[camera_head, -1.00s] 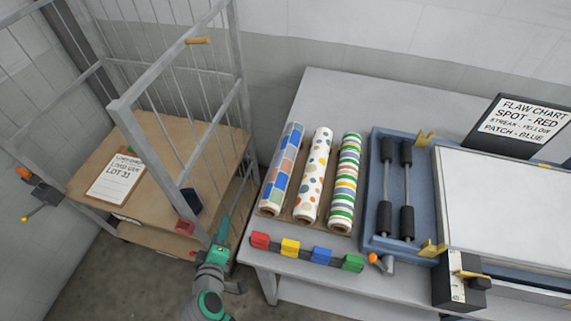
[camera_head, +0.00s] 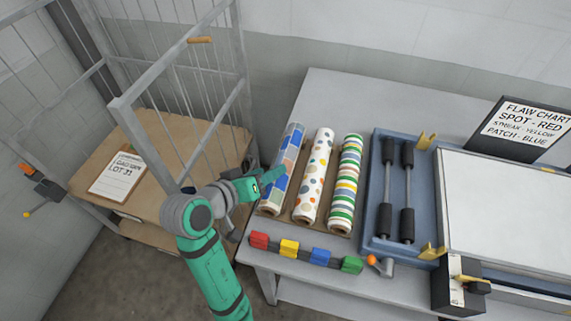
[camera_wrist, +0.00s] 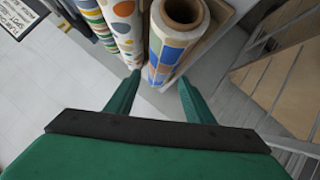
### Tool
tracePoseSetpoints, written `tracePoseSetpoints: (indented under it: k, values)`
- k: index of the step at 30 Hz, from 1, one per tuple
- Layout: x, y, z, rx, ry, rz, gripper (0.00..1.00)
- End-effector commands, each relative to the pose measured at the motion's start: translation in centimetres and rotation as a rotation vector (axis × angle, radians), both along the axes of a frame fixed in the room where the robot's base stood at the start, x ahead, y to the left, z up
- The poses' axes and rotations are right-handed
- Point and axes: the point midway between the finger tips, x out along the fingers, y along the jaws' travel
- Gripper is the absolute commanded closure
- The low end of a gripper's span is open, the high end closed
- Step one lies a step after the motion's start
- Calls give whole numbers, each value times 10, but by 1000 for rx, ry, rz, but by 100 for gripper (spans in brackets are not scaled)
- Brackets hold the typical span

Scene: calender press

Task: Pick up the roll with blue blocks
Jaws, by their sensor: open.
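The roll with blue blocks (camera_head: 272,192) lies leftmost of three patterned rolls on the table, with blue, orange and grey patches. My green gripper (camera_head: 276,176) is over its left side in the head view and hides part of its middle. In the wrist view, the open fingers (camera_wrist: 159,78) point toward the blue-block roll (camera_wrist: 172,46), whose open core end faces the camera. The roll appears between and beyond the fingertips; I cannot tell whether they touch it. The dotted roll (camera_head: 313,178) and striped roll (camera_head: 345,185) lie to its right.
Red, yellow, blue and green blocks (camera_head: 289,247) line the table's front edge. A blue tray with dark rollers (camera_head: 397,190) stands right of the rolls. A metal cage (camera_head: 230,60) with a clipboard (camera_head: 117,177) on its shelf stands at left. A flaw chart (camera_head: 520,128) stands at back right.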

Motion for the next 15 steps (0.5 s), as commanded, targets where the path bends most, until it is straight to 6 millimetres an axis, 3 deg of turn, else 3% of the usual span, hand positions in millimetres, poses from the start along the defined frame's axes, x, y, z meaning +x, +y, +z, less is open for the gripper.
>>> tracePoseSetpoints:
  k: [15]
  values:
    - [35,-26,-30,-1,2,0,52]
